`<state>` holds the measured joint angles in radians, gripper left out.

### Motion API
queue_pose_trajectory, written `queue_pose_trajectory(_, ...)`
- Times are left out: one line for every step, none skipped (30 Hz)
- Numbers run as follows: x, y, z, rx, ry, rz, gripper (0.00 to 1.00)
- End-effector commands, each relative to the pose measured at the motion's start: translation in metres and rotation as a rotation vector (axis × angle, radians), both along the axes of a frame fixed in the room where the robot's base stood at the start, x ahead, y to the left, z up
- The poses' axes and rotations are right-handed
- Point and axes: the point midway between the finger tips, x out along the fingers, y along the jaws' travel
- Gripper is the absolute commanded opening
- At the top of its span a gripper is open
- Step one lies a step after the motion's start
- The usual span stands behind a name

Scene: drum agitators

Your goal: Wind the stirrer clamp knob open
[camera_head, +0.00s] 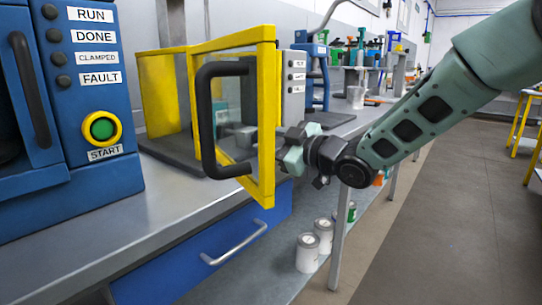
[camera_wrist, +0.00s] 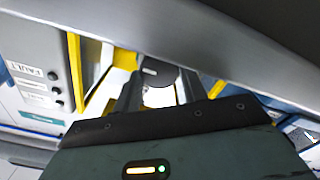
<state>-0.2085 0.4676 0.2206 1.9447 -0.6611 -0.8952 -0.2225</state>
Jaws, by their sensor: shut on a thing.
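In the wrist view, a dark, rounded knob (camera_wrist: 156,73) sits between the two dark fingers of my gripper (camera_wrist: 160,82), which is shut on it. This looks like the stirrer clamp knob, though its lower part and the stirrer around it are hard to make out. In the head view, my gripper (camera_head: 284,150) reaches in from the right at the yellow-framed guard (camera_head: 265,115). The guard's near post hides the fingertips and the knob there. The guard has a clear panel and a big black handle (camera_head: 207,125).
A blue control box (camera_head: 85,60) with a green START button (camera_head: 102,129) stands at the left on the grey bench (camera_head: 130,215). A blue drawer (camera_head: 165,278) is below. More blue machines (camera_head: 315,65) stand farther back. White cans (camera_head: 308,253) sit on the lower shelf.

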Motion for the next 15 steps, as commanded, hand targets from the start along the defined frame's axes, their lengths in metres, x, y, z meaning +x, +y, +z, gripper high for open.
queue_pose_trajectory(-0.0007, 0.0003, -0.0058, -0.026, -0.037, 0.001, 0.19)
queue_pose_trajectory(-0.0007, 0.0003, -0.0057, -0.044, -0.061, 0.001, 0.19)
queue_pose_trajectory(-0.0006, 0.0002, -0.0062, -0.068, -0.089, 0.0, 0.19)
queue_pose_trajectory(-0.0006, 0.0002, -0.0064, -0.085, -0.111, 0.0, 0.19)
queue_pose_trajectory(-0.0007, 0.0003, -0.0062, -0.103, -0.134, 0.0, 0.19)
queue_pose_trajectory(-0.0009, 0.0004, -0.0059, -0.126, -0.165, 0.0, 0.19)
queue_pose_trajectory(-0.001, 0.0007, -0.0061, -0.143, -0.188, 0.001, 0.19)
queue_pose_trajectory(-0.001, 0.0008, -0.0065, -0.161, -0.209, 0.001, 0.19)
queue_pose_trajectory(-0.001, 0.0007, -0.0067, -0.184, -0.238, 0.0, 0.19)
queue_pose_trajectory(-0.0012, 0.0007, -0.0065, -0.201, -0.262, 0.0, 0.19)
queue_pose_trajectory(-0.0012, 0.0005, -0.0065, -0.219, -0.284, 0.0, 0.19)
queue_pose_trajectory(-0.0011, 0.0005, -0.0069, -0.243, -0.314, 0.0, 0.19)
queue_pose_trajectory(-0.001, 0.0004, -0.007, -0.261, -0.337, 0.0, 0.19)
queue_pose_trajectory(-0.0009, 0.0005, -0.007, -0.278, -0.359, 0.0, 0.19)
queue_pose_trajectory(-0.0012, 0.0006, -0.0067, -0.3, -0.389, -0.001, 0.19)
